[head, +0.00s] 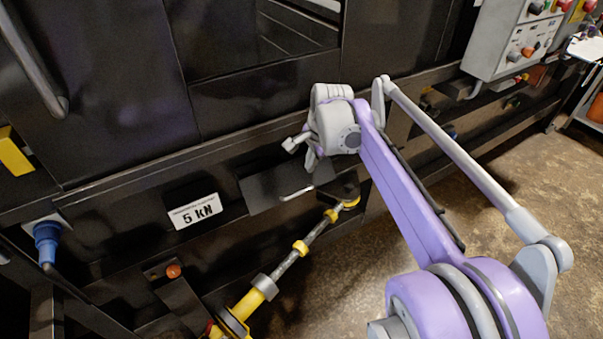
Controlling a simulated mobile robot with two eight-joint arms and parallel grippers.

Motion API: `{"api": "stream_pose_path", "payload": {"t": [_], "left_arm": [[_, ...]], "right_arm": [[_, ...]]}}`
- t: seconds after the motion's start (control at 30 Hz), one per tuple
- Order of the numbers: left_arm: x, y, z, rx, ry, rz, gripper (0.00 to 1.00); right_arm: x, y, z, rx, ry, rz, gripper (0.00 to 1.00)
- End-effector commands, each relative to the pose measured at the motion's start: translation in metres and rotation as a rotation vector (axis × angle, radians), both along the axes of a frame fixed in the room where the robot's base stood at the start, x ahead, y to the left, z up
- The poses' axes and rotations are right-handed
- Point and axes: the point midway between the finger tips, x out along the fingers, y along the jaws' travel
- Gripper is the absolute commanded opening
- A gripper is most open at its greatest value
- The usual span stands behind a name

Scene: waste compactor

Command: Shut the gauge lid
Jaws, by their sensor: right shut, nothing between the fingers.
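A dark flat plate with a pale bar handle (297,194), which looks like the gauge lid (262,192), is on the front of the black machine, right of a white "5 KN" label (195,211). Its angle is hard to judge against the dark panel, so I cannot tell how far open it is. No gauge face shows. My right gripper (303,152) is shut and empty at the plate's upper right, above the handle. Whether it touches the plate is unclear. My left gripper is out of view.
A yellow and steel rod (296,250) slants below the plate. A blue plug (47,242) and an orange button (173,271) are at the lower left. A grey control box (512,38) is at the upper right. Bare floor (345,280) lies in front.

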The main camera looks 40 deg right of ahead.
Motion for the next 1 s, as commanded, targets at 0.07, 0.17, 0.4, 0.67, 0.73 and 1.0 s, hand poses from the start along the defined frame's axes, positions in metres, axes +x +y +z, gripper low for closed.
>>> {"api": "stream_pose_path", "payload": {"t": [0.07, 0.17, 0.4, 0.67, 0.73, 1.0], "left_arm": [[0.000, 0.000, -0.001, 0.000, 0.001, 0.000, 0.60], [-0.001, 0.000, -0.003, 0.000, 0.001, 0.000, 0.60], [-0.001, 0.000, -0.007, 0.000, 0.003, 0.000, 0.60], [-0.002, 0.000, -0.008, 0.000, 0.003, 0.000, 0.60], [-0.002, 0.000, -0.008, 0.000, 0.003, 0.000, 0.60], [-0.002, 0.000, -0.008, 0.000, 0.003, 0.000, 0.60]], "right_arm": [[0.004, 0.000, -0.013, -0.001, 0.000, 0.003, 0.00], [0.010, -0.001, -0.032, -0.001, 0.000, 0.004, 0.00], [0.025, -0.003, -0.081, -0.002, -0.001, 0.006, 0.00], [0.037, -0.004, -0.116, -0.002, -0.001, 0.005, 0.00], [0.038, -0.004, -0.121, -0.002, -0.001, 0.005, 0.00], [0.039, -0.004, -0.124, -0.003, -0.001, 0.004, 0.00]]}}
